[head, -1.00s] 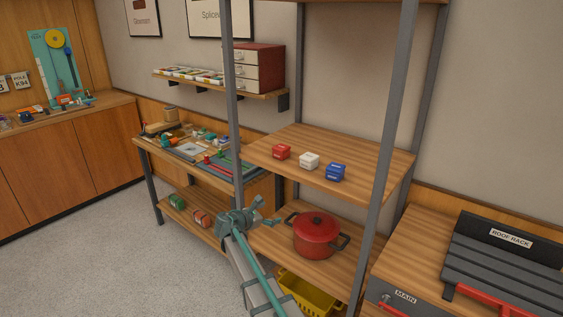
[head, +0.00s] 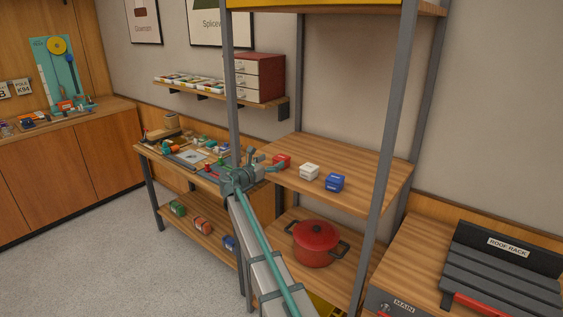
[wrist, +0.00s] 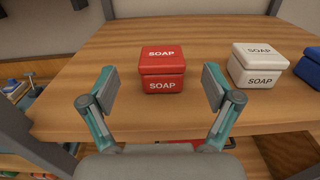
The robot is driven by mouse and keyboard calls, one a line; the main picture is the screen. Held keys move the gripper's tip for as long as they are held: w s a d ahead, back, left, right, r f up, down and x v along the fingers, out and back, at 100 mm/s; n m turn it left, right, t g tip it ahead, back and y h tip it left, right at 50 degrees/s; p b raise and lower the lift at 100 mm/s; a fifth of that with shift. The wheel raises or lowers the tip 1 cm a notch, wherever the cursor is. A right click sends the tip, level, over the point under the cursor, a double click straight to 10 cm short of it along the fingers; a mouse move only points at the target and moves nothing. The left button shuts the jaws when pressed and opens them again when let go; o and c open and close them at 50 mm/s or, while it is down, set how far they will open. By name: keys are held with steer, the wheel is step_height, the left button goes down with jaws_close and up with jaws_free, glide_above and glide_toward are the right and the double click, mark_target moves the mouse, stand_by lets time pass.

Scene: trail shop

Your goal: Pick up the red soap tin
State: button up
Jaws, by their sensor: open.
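The red soap tin (wrist: 162,69) stands upright on the wooden shelf, centred ahead of my gripper in the wrist view. In the head view the red tin (head: 281,160) is at the left of a row on the middle shelf, just behind my gripper. My gripper (wrist: 159,92) is open and empty. Its two fingers are spread to either side of the red tin's line, with their tips short of it or about level with its front. In the head view my gripper (head: 264,163) is at the shelf's left front edge.
A white soap tin (wrist: 258,66) stands right of the red one, and a blue tin (head: 334,182) beyond it. The middle shelf (head: 375,177) is otherwise clear. Grey rack posts (head: 388,150) flank it. A red pot (head: 315,243) sits on the shelf below.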

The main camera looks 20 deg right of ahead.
mark_target(280, 158)
steer(key=p+x, duration=0.2)
steer(key=x, duration=0.3)
steer(key=shift+f, duration=0.2)
steer(key=shift+s, duration=0.1)
steer(key=c, duration=1.3)
steer(key=shift+r, duration=0.15)
